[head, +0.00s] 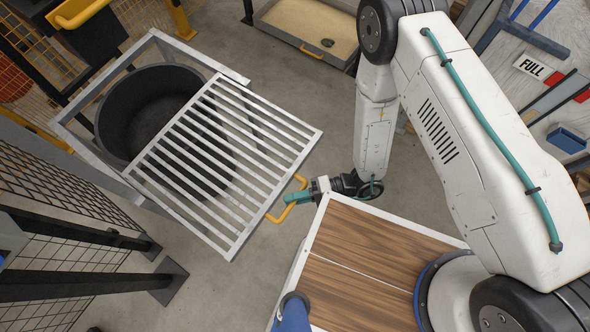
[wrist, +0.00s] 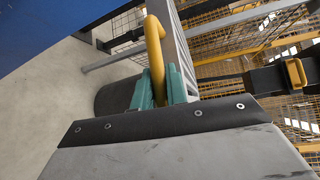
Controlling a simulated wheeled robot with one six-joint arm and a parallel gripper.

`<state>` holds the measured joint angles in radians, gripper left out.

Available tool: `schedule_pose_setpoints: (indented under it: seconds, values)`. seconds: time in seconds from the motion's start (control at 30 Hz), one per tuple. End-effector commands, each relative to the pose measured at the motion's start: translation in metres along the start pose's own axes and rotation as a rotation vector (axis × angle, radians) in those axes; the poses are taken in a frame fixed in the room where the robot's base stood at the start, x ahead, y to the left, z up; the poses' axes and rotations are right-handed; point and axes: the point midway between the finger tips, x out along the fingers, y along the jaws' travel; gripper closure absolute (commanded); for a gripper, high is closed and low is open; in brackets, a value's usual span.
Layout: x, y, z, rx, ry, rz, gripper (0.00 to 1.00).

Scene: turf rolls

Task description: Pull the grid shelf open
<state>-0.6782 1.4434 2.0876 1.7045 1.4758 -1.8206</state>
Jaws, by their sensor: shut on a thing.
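The grid shelf (head: 228,158) is a grey slatted frame in the head view. It sits partly out of its metal stand (head: 152,40), over a black round tub (head: 135,105). A yellow handle (head: 274,216) is on its near edge. My gripper (head: 292,198) has teal fingers and is shut on this handle. In the wrist view, the teal fingers (wrist: 162,88) close around the yellow handle (wrist: 155,45), with the shelf's grey edge (wrist: 175,50) just behind. The fingers hide part of the handle.
A wood-topped platform with a white rim (head: 318,245) is close to my gripper. Black mesh fencing (head: 60,215) stands at the left. A shallow tray of sand-coloured material (head: 312,22) lies at the back. Grey floor is clear between the shelf and the tray.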

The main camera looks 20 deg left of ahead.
Motion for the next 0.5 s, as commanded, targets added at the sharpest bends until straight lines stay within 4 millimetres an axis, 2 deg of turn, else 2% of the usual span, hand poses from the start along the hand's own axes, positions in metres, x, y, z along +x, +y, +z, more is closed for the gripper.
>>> schedule_pose_setpoints:
  seconds: [0.1,0.13,0.2,0.5]
  values:
    - [-0.0005,-0.0001,-0.0013,-0.002,0.002,0.000,1.00]
    - [-0.0005,-0.0001,-0.0013,-0.002,0.002,0.000,0.83]
    - [-0.0005,-0.0001,-0.0013,-0.002,0.002,0.000,0.64]
    - [-0.0016,0.0000,-0.0008,0.000,0.002,0.000,0.64]
